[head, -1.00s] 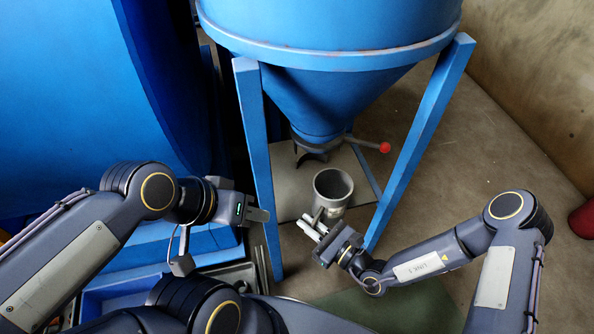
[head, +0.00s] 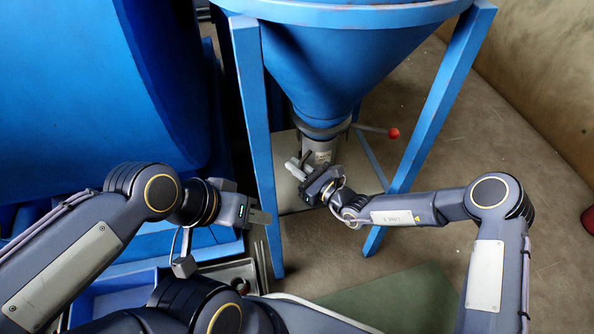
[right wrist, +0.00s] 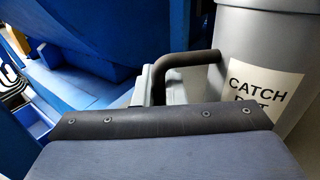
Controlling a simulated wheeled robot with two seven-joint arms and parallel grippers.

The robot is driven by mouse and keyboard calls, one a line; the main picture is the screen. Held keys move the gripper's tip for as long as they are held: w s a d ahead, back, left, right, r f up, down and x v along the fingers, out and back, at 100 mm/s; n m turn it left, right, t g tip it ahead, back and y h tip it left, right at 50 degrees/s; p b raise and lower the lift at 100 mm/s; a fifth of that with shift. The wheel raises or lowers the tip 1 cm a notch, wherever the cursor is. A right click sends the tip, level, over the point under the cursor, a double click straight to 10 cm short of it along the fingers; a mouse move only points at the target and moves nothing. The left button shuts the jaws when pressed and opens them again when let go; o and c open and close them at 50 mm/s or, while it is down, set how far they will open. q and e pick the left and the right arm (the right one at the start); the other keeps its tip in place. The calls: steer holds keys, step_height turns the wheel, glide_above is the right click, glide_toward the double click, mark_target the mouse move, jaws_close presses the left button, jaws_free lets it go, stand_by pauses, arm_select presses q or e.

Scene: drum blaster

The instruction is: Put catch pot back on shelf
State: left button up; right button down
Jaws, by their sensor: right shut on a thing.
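The grey catch pot (head: 322,150) is directly below the mouth of the blue hopper cone (head: 325,65), upright, with its top hidden by the outlet collar. In the right wrist view its labelled wall (right wrist: 255,45) and dark handle (right wrist: 185,58) show at the right. My right gripper (head: 298,170) is shut on the handle, at the pot's near left side. A grey plate (head: 290,200) lies between the hopper's legs, below the pot; I cannot tell whether they touch. My left gripper (head: 260,217) is away at the left, beside a blue leg; its finger gap is not clear.
Blue hopper legs (head: 257,140) and (head: 440,110) stand either side of the pot. A lever with a red knob (head: 393,133) sticks out right of the outlet. A blue drum housing (head: 90,90) fills the left. Floor at the right is open.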

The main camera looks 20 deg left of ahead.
stand_by(0.3)
steer(key=c, duration=1.9)
jaws_free()
steer(key=shift+f, duration=0.2)
steer(key=shift+c, duration=0.2)
steer(key=o, duration=0.4)
steer(key=shift+o, duration=0.2)
steer(key=shift+r, duration=0.25)
steer(key=p+v, duration=0.3)
steer(key=v, duration=0.7)
steer(key=shift+s+d, duration=0.15)
steer(key=shift+d, duration=0.15)
steer(key=shift+s+d+f+p, duration=0.1)
steer(key=shift+s+d+p, duration=0.2)
steer(key=shift+d, duration=0.35)
